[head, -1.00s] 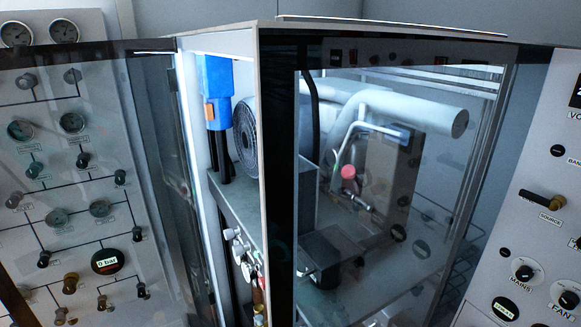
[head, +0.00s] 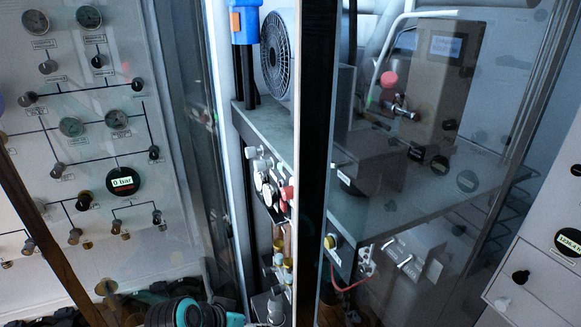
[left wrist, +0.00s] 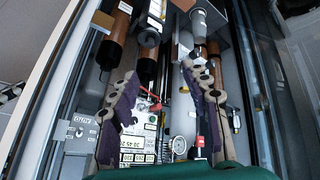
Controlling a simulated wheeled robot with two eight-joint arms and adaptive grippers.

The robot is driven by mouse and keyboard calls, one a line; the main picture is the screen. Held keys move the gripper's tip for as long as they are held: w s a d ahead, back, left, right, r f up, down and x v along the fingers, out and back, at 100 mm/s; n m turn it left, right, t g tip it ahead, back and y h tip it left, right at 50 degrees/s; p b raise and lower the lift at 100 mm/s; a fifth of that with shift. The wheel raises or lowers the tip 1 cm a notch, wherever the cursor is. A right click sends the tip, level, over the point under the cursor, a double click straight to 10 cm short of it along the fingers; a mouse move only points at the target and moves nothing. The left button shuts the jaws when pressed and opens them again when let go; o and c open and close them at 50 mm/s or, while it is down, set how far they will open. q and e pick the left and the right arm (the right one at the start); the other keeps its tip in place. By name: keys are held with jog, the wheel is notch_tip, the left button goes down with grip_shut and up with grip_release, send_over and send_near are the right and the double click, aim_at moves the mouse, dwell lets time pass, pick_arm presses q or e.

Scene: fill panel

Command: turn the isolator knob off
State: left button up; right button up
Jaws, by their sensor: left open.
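No knob in view can be read as the isolator knob. In the head view a small yellow knob (head: 330,241) sits on a box inside the glazed cabinet (head: 311,150), and a red round knob (head: 389,79) shows behind the glass. Part of my left arm, teal and black, shows at the bottom edge; its fingers are not visible there. In the left wrist view my left gripper (left wrist: 158,78) is open, its purple-padded fingers apart, over pipes and fittings. A red-handled part (left wrist: 200,142) shows near the right finger's base. My right gripper is not in view.
A panel of gauges and knobs (head: 75,130) stands at the left. Another panel (head: 545,255) with dark knobs is at the right. A narrow opening beside the glass pane shows a blue unit (head: 243,20), a fan (head: 278,55) and several fittings.

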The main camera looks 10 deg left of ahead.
pick_arm(q)
jog(key=w+d+r+m+h+p, duration=0.3)
jog(key=w+r+h, duration=0.25)
jog(key=r, duration=0.35)
jog(key=m+t+h+p, duration=0.3)
jog(key=m+h+p, duration=0.2)
jog(key=m+h, duration=0.2)
send_near(283, 193)
jog(key=d, duration=0.2)
jog(key=shift+y, duration=0.25)
jog(key=x, duration=0.7)
jog(key=shift+w+d+r+b, duration=0.1)
jog(key=shift+w+r+b, duration=0.15)
jog(key=shift+w+b, duration=0.2)
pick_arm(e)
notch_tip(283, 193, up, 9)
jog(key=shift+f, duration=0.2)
pick_arm(q)
grip_shut()
